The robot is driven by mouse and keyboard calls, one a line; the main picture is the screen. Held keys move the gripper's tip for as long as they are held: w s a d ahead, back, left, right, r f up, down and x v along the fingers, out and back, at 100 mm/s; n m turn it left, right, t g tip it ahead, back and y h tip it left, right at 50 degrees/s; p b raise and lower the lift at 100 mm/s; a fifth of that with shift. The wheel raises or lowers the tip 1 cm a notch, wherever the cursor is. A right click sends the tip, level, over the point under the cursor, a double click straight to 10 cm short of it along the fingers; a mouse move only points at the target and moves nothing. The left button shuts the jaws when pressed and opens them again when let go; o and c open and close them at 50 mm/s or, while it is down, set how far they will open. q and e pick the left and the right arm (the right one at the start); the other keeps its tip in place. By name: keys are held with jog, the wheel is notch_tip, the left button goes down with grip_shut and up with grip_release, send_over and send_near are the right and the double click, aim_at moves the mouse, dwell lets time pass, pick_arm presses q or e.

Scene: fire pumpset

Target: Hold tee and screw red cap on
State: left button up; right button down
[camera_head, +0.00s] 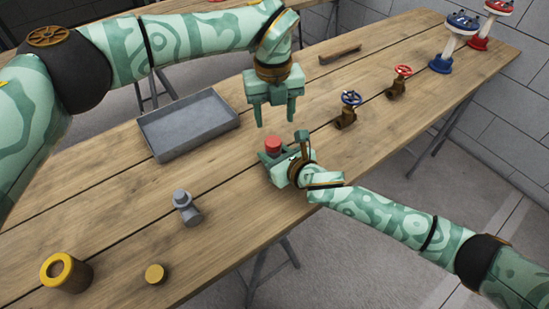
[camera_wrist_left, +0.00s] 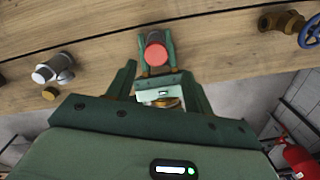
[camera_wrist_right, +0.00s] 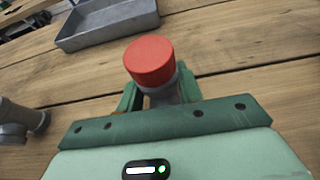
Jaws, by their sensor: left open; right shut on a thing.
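The red cap (camera_head: 273,144) sits on top of a grey tee, and I cannot tell how far it is threaded. In the right wrist view the red cap (camera_wrist_right: 150,61) covers the upper end of the grey tee (camera_wrist_right: 163,96). My right gripper (camera_head: 284,157) is shut on the tee's body below the cap, over the table. My left gripper (camera_head: 275,119) is open and empty, pointing down above the red cap and apart from it. In the left wrist view the red cap (camera_wrist_left: 156,55) shows beyond the open fingers. The tee's lower part is mostly hidden.
A second grey tee fitting (camera_head: 187,208), a yellow cap (camera_head: 154,274) and a yellow-topped cylinder (camera_head: 66,271) stand on the wooden table (camera_head: 120,215). A grey tray (camera_head: 188,124) lies behind. Blue-wheeled (camera_head: 347,110) and red-wheeled (camera_head: 398,82) valves stand to the right.

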aim_at(273, 140)
pick_arm(q)
jog(key=shift+r+n, duration=0.25)
jog(key=shift+n, duration=0.75)
jog(key=n, duration=0.2)
jog(key=shift+s+a+n, duration=0.15)
jog(key=shift+s+n, duration=0.05)
jog(key=shift+n, duration=0.1)
jog(key=shift+f, duration=4)
jog(key=c, duration=1)
jog(key=m, duration=0.6)
jog(key=shift+m, duration=0.3)
